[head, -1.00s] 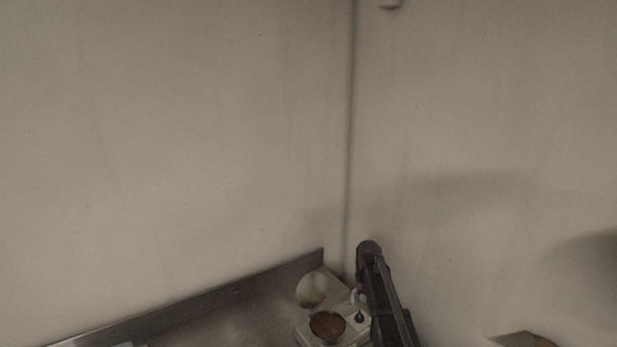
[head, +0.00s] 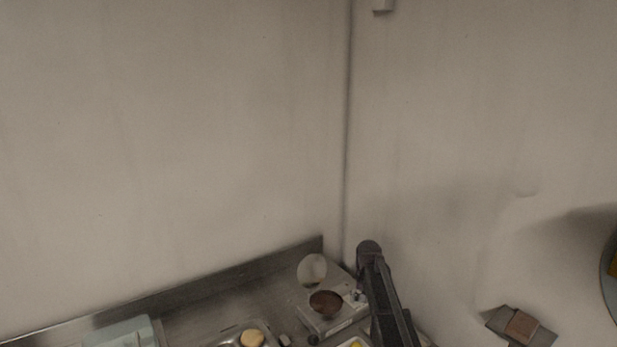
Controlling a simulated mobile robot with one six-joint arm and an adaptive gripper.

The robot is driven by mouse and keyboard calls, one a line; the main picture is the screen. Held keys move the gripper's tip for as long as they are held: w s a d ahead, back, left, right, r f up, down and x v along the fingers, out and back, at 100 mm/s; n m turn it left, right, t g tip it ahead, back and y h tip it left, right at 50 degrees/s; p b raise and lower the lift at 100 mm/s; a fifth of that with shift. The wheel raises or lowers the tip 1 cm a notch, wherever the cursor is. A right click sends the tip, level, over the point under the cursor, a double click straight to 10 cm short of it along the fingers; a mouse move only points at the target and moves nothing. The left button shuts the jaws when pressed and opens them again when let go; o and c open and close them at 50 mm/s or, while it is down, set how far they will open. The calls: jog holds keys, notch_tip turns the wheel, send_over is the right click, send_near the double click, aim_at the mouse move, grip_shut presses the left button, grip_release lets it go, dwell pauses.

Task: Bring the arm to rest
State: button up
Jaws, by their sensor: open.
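My dark arm (head: 388,298) rises from the bottom of the head view, right of centre. Its rounded upper end stands in front of the wall corner, beside the steel counter. My gripper does not show in this view, so what is at its jaws is hidden.
A steel counter (head: 187,299) with a raised back edge runs along the left wall. On it are a scale-like device (head: 335,318) with a brown round top, a metal tray (head: 222,341) holding a pale round piece (head: 252,338), and a pale green box (head: 128,331). A brown block (head: 520,326) on a dark plate is at right.

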jog(key=s+f+n+b, duration=0.1)
jog(key=s+f+b, duration=0.4)
jog(key=s, duration=0.8)
jog(key=s+f+n+b, duration=0.1)
jog(key=s+f+b, duration=0.4)
jog(key=s, duration=0.8)
jog(key=shift+s+a, duration=0.25)
jog(key=shift+s, duration=0.15)
